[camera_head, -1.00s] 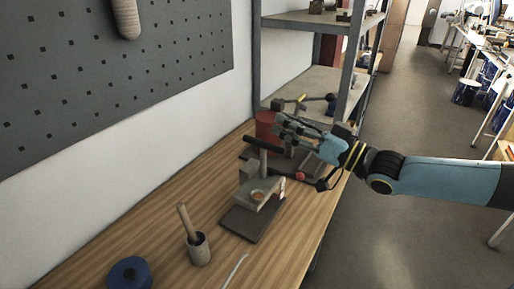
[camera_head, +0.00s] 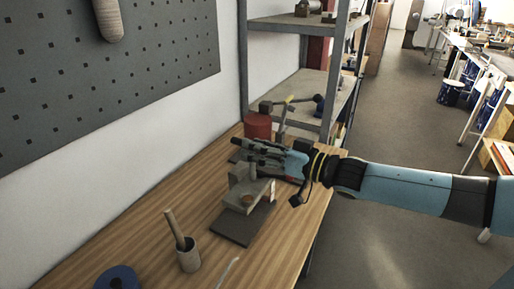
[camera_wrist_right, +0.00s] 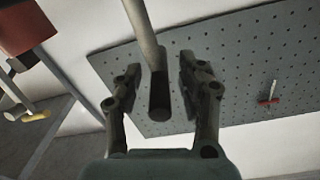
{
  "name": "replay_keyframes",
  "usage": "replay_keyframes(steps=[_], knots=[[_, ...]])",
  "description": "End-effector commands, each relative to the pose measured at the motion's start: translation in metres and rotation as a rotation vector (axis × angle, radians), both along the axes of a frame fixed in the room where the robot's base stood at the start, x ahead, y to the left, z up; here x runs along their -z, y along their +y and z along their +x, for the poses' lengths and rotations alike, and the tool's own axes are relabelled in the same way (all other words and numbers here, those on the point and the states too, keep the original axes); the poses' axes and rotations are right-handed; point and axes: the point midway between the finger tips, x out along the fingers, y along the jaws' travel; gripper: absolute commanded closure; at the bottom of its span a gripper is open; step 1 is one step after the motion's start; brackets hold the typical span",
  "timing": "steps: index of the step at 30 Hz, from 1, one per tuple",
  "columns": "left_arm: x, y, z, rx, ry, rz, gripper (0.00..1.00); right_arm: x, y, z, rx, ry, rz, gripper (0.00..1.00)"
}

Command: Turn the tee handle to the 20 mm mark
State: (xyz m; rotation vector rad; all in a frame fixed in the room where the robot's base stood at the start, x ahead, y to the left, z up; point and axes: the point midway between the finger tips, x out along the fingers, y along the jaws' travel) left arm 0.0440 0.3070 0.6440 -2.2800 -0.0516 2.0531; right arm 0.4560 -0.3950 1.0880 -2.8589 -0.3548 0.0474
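The tee handle is a dark crossbar on a pale stem; its dark end (camera_head: 236,141) shows in the head view just left of my right gripper (camera_head: 250,150), which covers the rest. In the right wrist view the dark crossbar (camera_wrist_right: 160,95) lies between the two fingers of my right gripper (camera_wrist_right: 160,85), with a gap on both sides. The fingers are open around it. The handle stands above a grey-beige fixture (camera_head: 238,186) on a dark base plate (camera_head: 238,228). A small pale strip (camera_head: 273,188) is on its right side; its marks are too small to read. My left gripper is out of view.
A metal shelf (camera_head: 340,85) rises behind. A pegboard (camera_head: 150,80) hangs on the wall.

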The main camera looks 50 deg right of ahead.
Motion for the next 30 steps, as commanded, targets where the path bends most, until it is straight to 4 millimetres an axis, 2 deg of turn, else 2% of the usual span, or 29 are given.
replay_keyframes(steps=[8, 15, 18, 25, 30], knots=[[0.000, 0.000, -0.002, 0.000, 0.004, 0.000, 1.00, 0.000, 0.000, 0.002, 0.001, 0.000, 0.000, 0.60], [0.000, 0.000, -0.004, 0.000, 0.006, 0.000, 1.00, 0.000, 0.000, 0.002, 0.000, 0.000, 0.000, 0.90], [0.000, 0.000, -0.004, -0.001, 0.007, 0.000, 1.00, 0.000, 0.000, 0.002, 0.000, 0.000, 0.000, 1.00], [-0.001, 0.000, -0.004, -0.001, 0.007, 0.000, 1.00, 0.000, 0.000, 0.002, 0.005, 0.001, 0.001, 1.00], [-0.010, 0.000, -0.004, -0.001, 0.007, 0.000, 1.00, -0.002, 0.001, 0.002, 0.044, 0.001, 0.004, 1.00]])
